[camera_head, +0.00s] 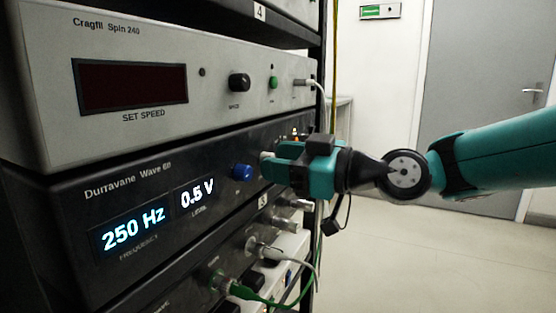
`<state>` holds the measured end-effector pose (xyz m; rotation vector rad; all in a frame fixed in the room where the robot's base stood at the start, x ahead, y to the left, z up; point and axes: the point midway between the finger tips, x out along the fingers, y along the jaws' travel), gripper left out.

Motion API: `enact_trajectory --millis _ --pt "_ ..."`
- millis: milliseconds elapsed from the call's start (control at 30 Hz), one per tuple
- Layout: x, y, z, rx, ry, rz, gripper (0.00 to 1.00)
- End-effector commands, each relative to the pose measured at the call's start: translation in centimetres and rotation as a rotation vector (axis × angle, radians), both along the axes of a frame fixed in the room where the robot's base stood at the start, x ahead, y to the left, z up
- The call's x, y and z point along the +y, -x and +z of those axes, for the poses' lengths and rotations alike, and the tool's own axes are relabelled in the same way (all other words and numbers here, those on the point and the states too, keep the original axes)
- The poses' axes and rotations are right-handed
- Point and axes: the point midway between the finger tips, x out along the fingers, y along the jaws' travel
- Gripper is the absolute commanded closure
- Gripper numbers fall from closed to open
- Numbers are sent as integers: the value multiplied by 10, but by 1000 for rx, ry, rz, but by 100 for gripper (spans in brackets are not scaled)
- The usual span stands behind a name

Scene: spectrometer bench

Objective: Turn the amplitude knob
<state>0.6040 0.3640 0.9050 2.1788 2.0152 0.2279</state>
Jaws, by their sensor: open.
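The black Durravane Wave 60 unit (128,235) sits in the rack with lit displays reading 250 Hz and 0.5 V. A blue knob (242,171) stands on its panel, right of the 0.5 V display. No readable label marks it as amplitude. My teal gripper (266,163) comes in from the right, its fingertips at the panel just right of the blue knob and apart from it. It is open. The fingers and gripper body hide the panel behind them, so I cannot tell whether they surround or touch another control there.
The grey Cragfil Spin 240 unit (130,130) sits above, with a black knob (239,82) and a white cable. Below are connectors with a white cable (296,257) and a green cable (262,299). Open floor (440,265) and a grey door (480,110) lie to the right.

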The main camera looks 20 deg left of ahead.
Motion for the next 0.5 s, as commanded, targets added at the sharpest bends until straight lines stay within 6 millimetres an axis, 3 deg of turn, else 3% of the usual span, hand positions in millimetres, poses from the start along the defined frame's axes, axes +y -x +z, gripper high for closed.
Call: enact_trajectory --millis 367,400,500 --pt "8 0 0 1 0 0 51" --pt "8 -1 0 1 0 0 53" --pt "8 -1 0 1 0 0 76"
